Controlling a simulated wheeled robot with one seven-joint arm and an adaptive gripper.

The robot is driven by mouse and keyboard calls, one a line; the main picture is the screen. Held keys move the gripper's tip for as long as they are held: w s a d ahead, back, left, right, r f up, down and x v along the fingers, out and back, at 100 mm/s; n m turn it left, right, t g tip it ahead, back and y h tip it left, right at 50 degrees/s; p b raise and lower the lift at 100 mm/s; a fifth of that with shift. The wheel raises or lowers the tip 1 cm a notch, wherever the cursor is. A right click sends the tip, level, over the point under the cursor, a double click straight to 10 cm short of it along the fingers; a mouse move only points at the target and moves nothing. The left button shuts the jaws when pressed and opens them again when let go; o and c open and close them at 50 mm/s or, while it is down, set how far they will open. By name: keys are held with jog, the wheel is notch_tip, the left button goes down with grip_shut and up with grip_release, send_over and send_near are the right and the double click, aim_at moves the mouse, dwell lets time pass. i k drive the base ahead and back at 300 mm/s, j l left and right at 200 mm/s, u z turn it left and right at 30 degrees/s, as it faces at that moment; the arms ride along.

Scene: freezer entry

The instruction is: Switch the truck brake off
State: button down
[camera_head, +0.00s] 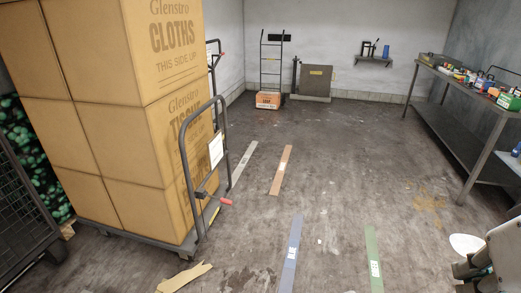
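A platform truck (184,244) stands at the left, loaded with a tall stack of brown cartons (110,110). Its grey tubular handle (187,150) rises at the right end and carries a white label sheet (216,149). Low by the handle, a short lever with a red tip (226,201) sticks out to the right; it looks like the brake. It is too small to tell its setting for sure. My arm shows at the lower right edge, far from the truck. I cannot make out gripper fingertips there.
Coloured floor strips (291,255) lie on open floor in the middle. A metal bench (450,84) with several small items runs along the right. A hand truck (272,60) with an orange box stands at the back. A wire cage (20,215) is at far left.

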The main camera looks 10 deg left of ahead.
aim_at(226, 201)
jog(key=i+u, duration=0.3)
jog(key=i, duration=0.2)
jog(key=i+l+u, duration=0.15)
jog(key=i+u, duration=0.15)
jog(key=i, duration=0.2)
